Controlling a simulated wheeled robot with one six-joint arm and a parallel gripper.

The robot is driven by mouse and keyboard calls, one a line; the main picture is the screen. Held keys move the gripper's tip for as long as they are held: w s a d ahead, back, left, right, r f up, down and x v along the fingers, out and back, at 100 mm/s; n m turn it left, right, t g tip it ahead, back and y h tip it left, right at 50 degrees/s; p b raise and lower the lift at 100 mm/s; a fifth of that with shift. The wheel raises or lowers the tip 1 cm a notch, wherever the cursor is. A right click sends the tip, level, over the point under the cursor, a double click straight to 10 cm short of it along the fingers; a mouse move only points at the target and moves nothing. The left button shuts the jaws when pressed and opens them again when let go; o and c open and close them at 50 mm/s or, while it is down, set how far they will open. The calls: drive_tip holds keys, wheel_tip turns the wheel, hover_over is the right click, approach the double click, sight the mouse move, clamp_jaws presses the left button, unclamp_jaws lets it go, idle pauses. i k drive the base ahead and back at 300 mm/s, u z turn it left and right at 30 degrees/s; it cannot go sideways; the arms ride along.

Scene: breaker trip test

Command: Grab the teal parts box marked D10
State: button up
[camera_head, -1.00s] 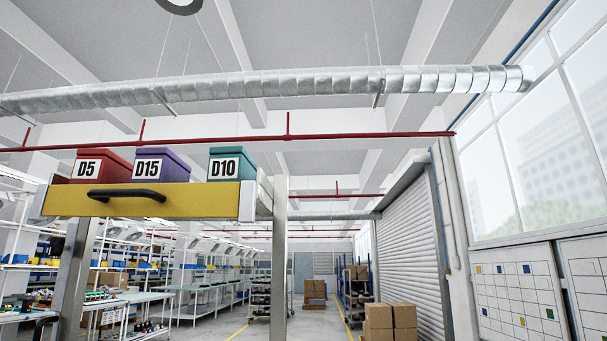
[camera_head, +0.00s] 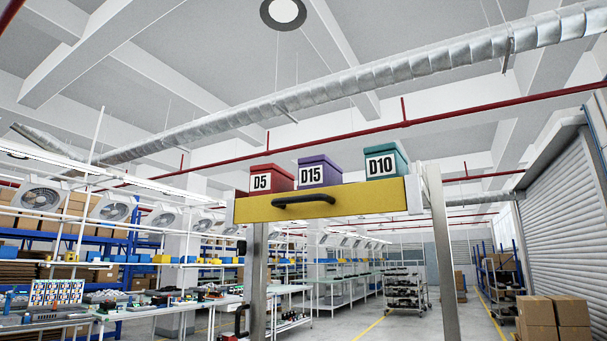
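The teal parts box marked D10 (camera_head: 400,157) sits at the right end of a raised yellow drawer (camera_head: 365,200) with a black handle (camera_head: 304,199). A purple box marked D15 (camera_head: 330,172) stands to its left, with a gap between them. A red box marked D5 (camera_head: 281,178) stands at the left end, close beside the purple one. The drawer front hides the lower parts of the boxes. My gripper is not in view.
Metal posts (camera_head: 445,270) hold up the drawer. Workbenches and shelving with fans (camera_head: 110,208) are at left. Cardboard boxes (camera_head: 553,315) stand at lower right before a roller shutter (camera_head: 570,210). A wheeled rack (camera_head: 405,292) stands behind. Floor lies open between.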

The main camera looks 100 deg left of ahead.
sight(386, 161)
drive_tip(key=u, duration=1.95)
